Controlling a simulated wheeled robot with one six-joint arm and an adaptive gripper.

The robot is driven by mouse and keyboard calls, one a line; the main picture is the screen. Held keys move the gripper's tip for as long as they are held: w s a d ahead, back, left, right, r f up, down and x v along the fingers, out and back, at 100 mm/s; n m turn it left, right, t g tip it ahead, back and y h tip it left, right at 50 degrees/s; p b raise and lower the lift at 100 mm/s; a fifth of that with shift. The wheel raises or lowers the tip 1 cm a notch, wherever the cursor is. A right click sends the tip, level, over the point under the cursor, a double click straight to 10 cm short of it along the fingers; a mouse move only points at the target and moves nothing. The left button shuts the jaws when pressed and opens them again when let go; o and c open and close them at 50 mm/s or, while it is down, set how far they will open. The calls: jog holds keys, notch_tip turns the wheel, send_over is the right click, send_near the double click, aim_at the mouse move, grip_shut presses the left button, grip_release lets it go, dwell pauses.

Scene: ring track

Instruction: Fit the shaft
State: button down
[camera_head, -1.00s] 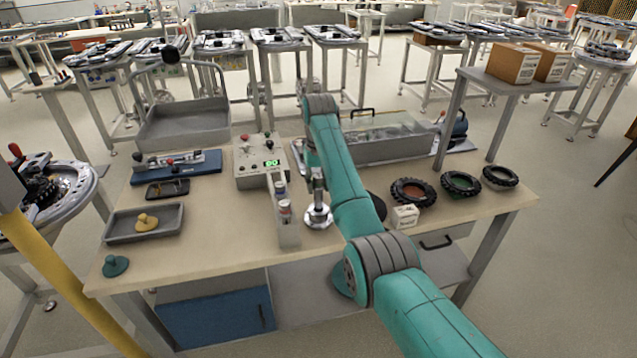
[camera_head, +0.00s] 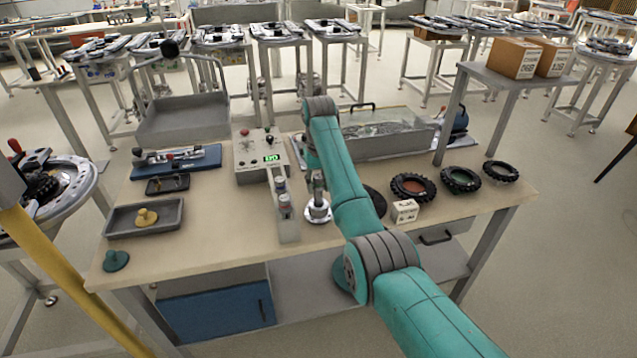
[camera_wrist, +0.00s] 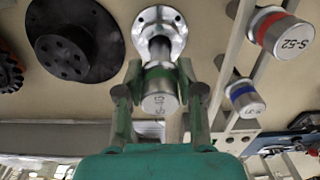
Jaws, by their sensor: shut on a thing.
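My gripper (camera_wrist: 159,78) is shut on a silver shaft (camera_wrist: 160,100) with a green band; the marking on its end is hard to read. The shaft stands about upright over a round silver flange (camera_wrist: 175,20) with bolt holes. In the head view the shaft's lower part meets or nearly meets the flange (camera_head: 318,214); I cannot tell how deep it sits. My gripper (camera_head: 317,182) is partly hidden by the arm there. A rack (camera_head: 287,232) just left holds other shafts, a red-banded one (camera_wrist: 283,35) marked S-52 and a blue-banded one (camera_wrist: 243,98).
A black disc with holes (camera_wrist: 72,42) lies beside the flange. Black-rimmed rings (camera_head: 413,187) and a small white box (camera_head: 404,211) lie to the right. A control box (camera_head: 258,155) with a green display stands behind the rack. A grey tray (camera_head: 120,223) is at left.

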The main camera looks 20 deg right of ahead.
jog(key=shift+f, duration=1.2)
jog(key=c, duration=0.6)
grip_release()
jog(key=shift+c, duration=0.2)
jog(key=shift+f, duration=0.1)
notch_tip(320, 180, up, 8)
jog(key=shift+f, duration=0.2)
